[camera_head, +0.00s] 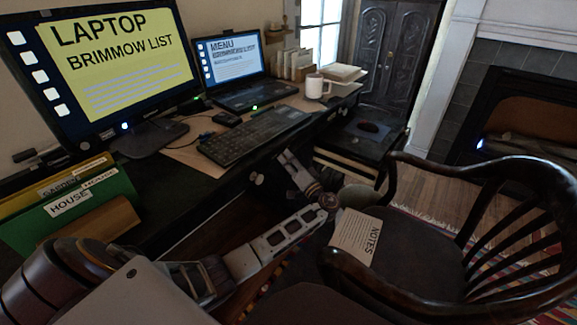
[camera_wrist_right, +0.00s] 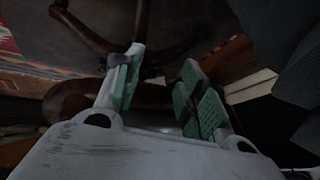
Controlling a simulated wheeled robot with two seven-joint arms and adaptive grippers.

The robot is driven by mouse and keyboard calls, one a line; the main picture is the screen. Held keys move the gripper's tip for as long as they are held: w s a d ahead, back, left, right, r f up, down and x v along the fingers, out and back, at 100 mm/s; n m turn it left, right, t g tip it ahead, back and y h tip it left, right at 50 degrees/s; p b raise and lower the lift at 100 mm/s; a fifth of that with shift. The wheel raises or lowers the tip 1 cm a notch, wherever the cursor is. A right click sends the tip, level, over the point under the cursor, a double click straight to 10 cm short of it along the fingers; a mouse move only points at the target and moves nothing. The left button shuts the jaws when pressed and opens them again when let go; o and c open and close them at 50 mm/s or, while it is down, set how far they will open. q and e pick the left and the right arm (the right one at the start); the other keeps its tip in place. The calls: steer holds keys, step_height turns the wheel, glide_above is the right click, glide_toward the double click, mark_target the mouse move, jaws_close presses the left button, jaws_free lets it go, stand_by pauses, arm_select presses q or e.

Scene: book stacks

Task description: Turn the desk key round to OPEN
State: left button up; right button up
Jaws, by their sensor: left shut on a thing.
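The dark desk (camera_head: 165,205) runs along the left and middle of the head view.
A wooden armchair (camera_head: 400,235) with a NOTES sheet (camera_head: 356,238) stands close at the right of my left arm. The desk bears a keyboard (camera_head: 255,135), a laptop (camera_head: 240,92), a monitor (camera_head: 110,65), a white mug (camera_head: 315,87) and folders (camera_head: 85,205).

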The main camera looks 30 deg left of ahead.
arm_select(q)
steer(key=shift+n+b, duration=0.4)
steer(key=shift+b, duration=0.15)
arm_select(e)
steer(key=shift+a+f, duration=0.15)
steer(key=shift+f, duration=0.65)
steer(key=shift+a+f, duration=0.1)
steer(key=shift+f, duration=0.65)
arm_select(q)
steer(key=o, duration=1)
steer(key=shift+o, duration=0.2)
steer(key=v, duration=0.7)
steer(key=shift+d, duration=0.25)
